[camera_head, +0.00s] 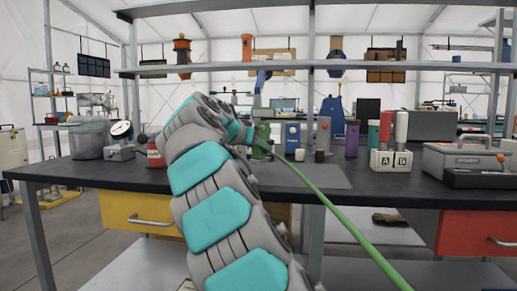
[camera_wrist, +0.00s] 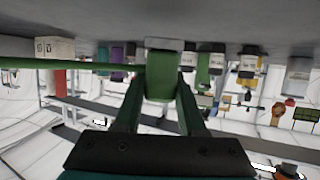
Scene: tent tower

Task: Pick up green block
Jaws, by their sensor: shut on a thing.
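The green block (camera_wrist: 160,72) is between the two dark green fingers of my gripper (camera_wrist: 161,90) in the wrist view, which looks upside down. The fingers are shut on it. In the head view a green shape (camera_head: 262,139) shows at the end of my arm, over the bench's middle; block and fingers are hard to tell apart there, and my arm hides part of them. I cannot tell whether the block touches the bench top.
A green hose (camera_head: 335,208) crosses the bench front. A shelf (camera_head: 420,67) spans above.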

